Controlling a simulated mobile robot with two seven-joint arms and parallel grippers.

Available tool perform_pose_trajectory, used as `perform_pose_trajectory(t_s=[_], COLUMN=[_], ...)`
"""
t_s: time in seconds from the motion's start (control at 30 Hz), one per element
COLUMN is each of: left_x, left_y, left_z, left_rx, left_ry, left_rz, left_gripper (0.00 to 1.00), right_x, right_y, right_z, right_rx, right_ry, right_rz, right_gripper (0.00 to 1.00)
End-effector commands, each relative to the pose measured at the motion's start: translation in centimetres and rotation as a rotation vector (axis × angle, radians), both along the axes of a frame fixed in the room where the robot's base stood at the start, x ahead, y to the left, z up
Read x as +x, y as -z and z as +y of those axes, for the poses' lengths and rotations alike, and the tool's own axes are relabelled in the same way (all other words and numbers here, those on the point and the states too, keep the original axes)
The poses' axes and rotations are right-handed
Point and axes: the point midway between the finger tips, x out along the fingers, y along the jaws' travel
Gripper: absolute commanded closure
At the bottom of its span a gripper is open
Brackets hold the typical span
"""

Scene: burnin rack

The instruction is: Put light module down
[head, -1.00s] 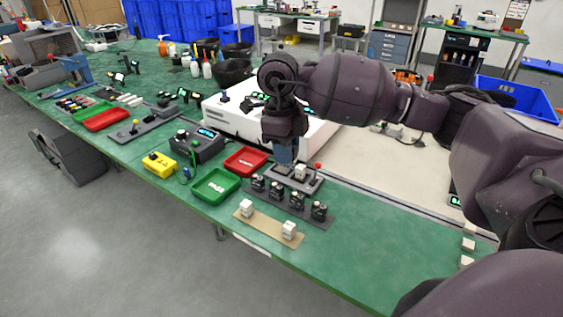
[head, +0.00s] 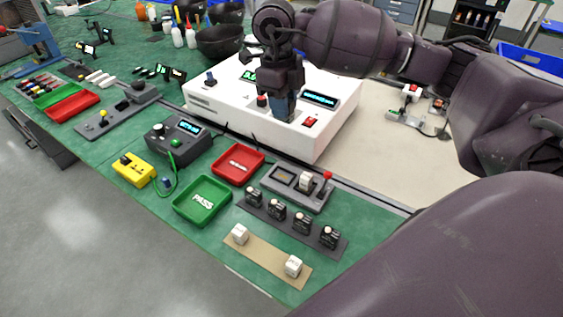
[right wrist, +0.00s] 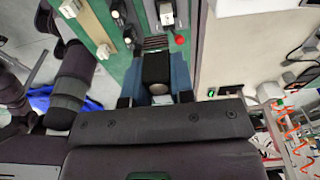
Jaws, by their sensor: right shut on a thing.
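My right gripper (head: 283,112) points down, raised above the bench in front of the white instrument box. In the right wrist view its two blue fingers (right wrist: 155,85) are shut on a dark, blocky light module (right wrist: 155,67); the fingers hide its sides. The grey test fixture (head: 283,187) with a red-ball lever stands below, with a white block on it and a pale-framed recess at its left. Several black modules (head: 276,210) with light tops stand on a dark strip in front. My left gripper is out of view.
A green PASS tray (head: 179,207) and a red tray (head: 222,172) lie left of the fixture. A tan strip (head: 262,261) carries two white blocks. The white box (head: 325,125) stands behind. A yellow box (head: 133,170) and a dark control box (head: 160,142) are farther left.

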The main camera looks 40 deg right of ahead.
Motion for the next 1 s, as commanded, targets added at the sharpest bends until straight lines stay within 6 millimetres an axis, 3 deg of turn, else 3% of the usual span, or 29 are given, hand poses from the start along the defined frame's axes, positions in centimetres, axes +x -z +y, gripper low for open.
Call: perform_pose_trajectory(t_s=[0.17,0.27,0.8,1.0], left_x=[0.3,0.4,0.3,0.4], left_y=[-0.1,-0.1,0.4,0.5], left_z=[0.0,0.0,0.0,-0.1], left_rx=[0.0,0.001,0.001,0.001], left_ry=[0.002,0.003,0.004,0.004], left_rz=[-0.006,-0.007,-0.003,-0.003], left_gripper=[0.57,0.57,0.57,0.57], right_x=[0.0,0.0,-0.1,0.0], right_y=[0.2,1.3,12.5,14.2], right_z=[0.0,0.0,0.1,0.0], right_rx=[0.0,0.0,0.002,0.0], right_ry=[-0.001,-0.001,0.0,-0.001], right_rz=[0.0,0.002,0.004,0.0], right_gripper=[1.0,1.0,1.0,1.0])
